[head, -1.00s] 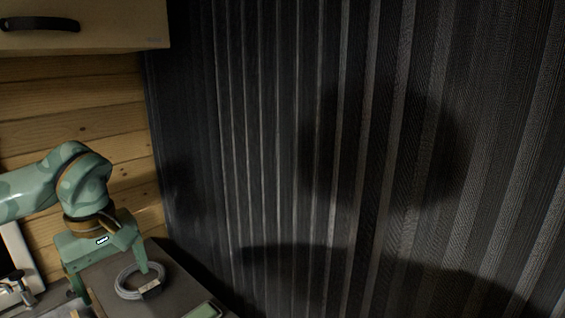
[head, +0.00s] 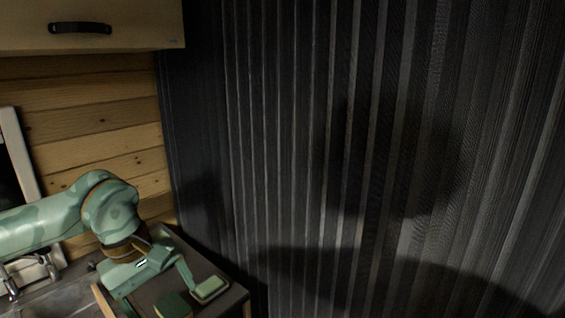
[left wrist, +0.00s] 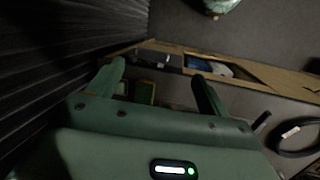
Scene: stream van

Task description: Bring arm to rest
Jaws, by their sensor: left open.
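My left arm comes in from the left in the head view, and its green left gripper (head: 158,298) hangs over the dark counter top (head: 165,272) near its right end. In the left wrist view the two fingers of the left gripper (left wrist: 158,74) are spread apart with nothing held between them. A small green and yellow object (left wrist: 145,91) shows beyond them, lower down. My right arm and gripper are in neither view.
A green sponge in a pale dish (head: 210,288) and a darker green block (head: 173,304) lie close by the gripper. A faucet (head: 30,265) stands left. A dark ribbed curtain (head: 350,150) fills the right.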

